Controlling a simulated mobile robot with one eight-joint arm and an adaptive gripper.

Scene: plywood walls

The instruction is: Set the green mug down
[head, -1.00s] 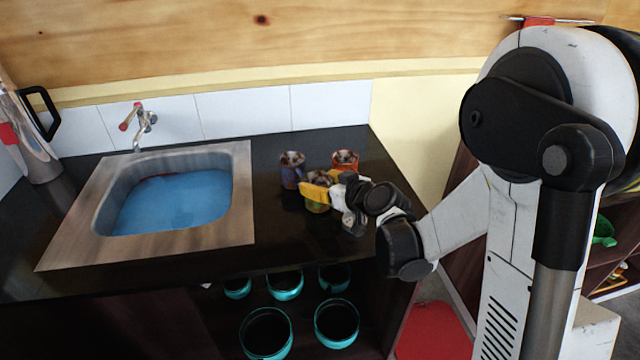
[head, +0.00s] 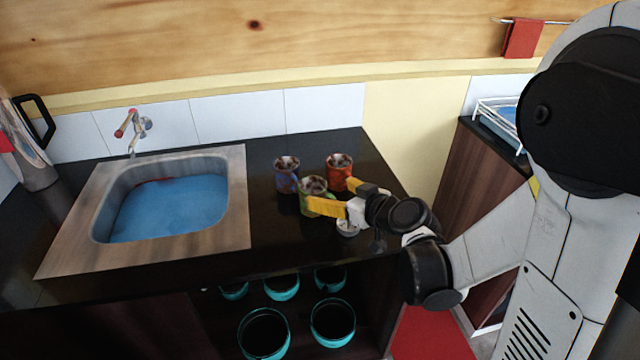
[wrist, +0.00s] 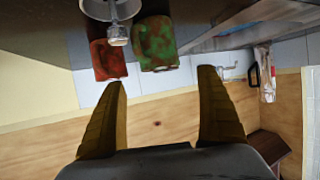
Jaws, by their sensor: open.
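The green mug (head: 314,188) stands upright on the dark counter (head: 268,235), in front of a blue-purple mug (head: 287,172) and a red-orange mug (head: 339,170). My gripper (head: 328,194) is open at its right, and one yellow finger crosses in front of its lower part. In the wrist view, which is upside down, the green mug (wrist: 157,42) and the red mug (wrist: 108,58) show beyond the spread fingertips of my gripper (wrist: 161,75). Nothing is held. I cannot tell whether a finger touches the green mug.
A small pale object (head: 347,229) is on the counter under my gripper. The sink (head: 238,200) with blue inside is to the left. Teal-rimmed pots (head: 333,322) stand below the counter. A dish rack (head: 498,115) is at the right. Counter between sink and mugs is clear.

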